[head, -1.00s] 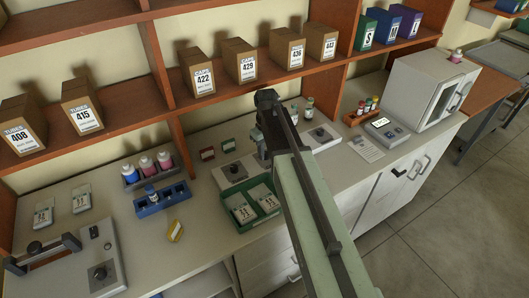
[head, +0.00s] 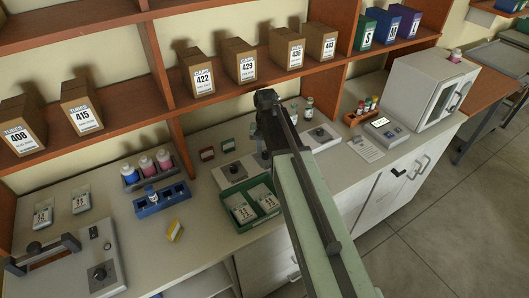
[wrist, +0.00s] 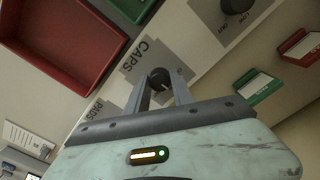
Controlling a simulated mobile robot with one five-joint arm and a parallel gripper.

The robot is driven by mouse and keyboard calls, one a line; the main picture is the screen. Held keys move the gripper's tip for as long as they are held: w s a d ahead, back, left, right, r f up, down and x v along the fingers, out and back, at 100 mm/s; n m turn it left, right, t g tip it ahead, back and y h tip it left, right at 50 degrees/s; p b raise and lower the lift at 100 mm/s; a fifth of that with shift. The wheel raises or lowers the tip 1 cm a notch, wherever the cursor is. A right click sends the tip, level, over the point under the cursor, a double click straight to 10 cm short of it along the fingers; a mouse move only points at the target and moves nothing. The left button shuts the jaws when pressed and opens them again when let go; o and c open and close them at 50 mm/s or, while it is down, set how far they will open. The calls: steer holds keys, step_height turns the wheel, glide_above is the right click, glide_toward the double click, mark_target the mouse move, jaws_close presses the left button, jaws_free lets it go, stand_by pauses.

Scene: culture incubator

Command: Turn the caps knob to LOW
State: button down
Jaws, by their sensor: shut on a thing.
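The caps knob (wrist: 161,76) is a dark round knob on a grey plate, with the word CAPS printed beside it in the wrist view. My gripper (wrist: 162,90) is shut on it, one finger on each side. A pale pointer mark shows on the knob, but the setting words around it are covered or too small to read. In the head view my arm hides the knob, and my gripper (head: 265,142) is down at the counter behind the green tray.
Another knob (wrist: 236,5) with a LOW mark sits nearby. A green tray (head: 233,220) with packets and an empty red tray (wrist: 60,50) are close. A red card (wrist: 298,48) and a green card (wrist: 257,88) stand near. A shelf with brown boxes (head: 240,61) is behind.

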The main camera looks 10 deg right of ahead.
mark_target(266, 153)
steer(key=shift+s+m, duration=0.15)
steer(key=shift+m, duration=0.15)
steer(key=c, duration=1.1)
jaws_free()
step_height(266, 153, up, 8)
steer(key=p, duration=0.8)
steer(key=shift+f, duration=0.15)
steer(key=s+f+n+b, duration=0.2)
steer(key=s+n, duration=0.2)
steer(key=s, duration=1)
steer(key=shift+s, duration=0.4)
